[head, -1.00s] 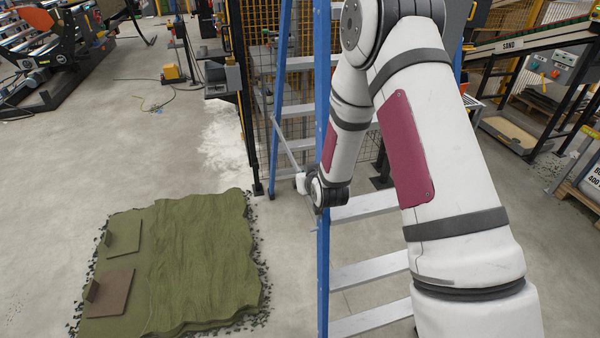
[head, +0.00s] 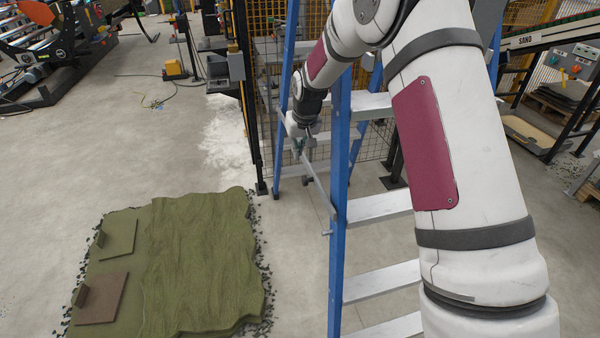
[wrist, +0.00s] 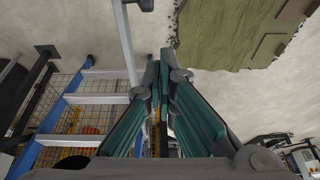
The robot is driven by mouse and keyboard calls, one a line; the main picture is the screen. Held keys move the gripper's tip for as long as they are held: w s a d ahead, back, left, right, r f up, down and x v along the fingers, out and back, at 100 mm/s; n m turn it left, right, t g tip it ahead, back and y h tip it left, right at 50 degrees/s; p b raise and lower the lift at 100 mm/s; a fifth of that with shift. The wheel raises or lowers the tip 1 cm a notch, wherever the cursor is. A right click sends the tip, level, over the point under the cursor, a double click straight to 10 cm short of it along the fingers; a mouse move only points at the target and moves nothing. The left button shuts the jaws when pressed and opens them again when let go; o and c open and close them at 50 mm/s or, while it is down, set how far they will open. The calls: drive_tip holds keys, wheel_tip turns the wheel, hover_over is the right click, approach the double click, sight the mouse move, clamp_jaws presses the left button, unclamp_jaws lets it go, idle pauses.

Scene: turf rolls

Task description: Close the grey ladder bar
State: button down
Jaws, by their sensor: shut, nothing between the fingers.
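The grey ladder bar (head: 319,192) is a thin strip between the blue legs of the stepladder (head: 339,185). In the head view it slants down from near my gripper (head: 299,150) to the near blue leg. A small dark knob sits along it, and its far part is hidden behind my gripper. In the wrist view the bar (wrist: 126,45) runs down the left of my gripper's fingertips (wrist: 164,62). The fingers are shut and empty, close beside the bar; I cannot tell whether they touch it.
A green turf stack (head: 180,262) with two flat pads lies on the floor to the left. A wire mesh fence (head: 268,95) with dark posts stands behind the ladder. Concrete floor between turf and ladder is clear.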

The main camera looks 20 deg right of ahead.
sight(303, 177)
wheel_tip(303, 177, up, 8)
drive_tip(key=s+r+g+b, duration=0.1)
drive_tip(key=s+g+b, duration=0.1)
drive_tip(key=g+b, duration=0.3)
drive_tip(key=f, duration=0.9)
drive_tip(key=s+f, duration=0.1)
drive_tip(key=f, duration=0.4)
drive_tip(key=shift+d+f, duration=0.1)
drive_tip(key=shift+d, duration=0.15)
drive_tip(key=shift+f, duration=0.1)
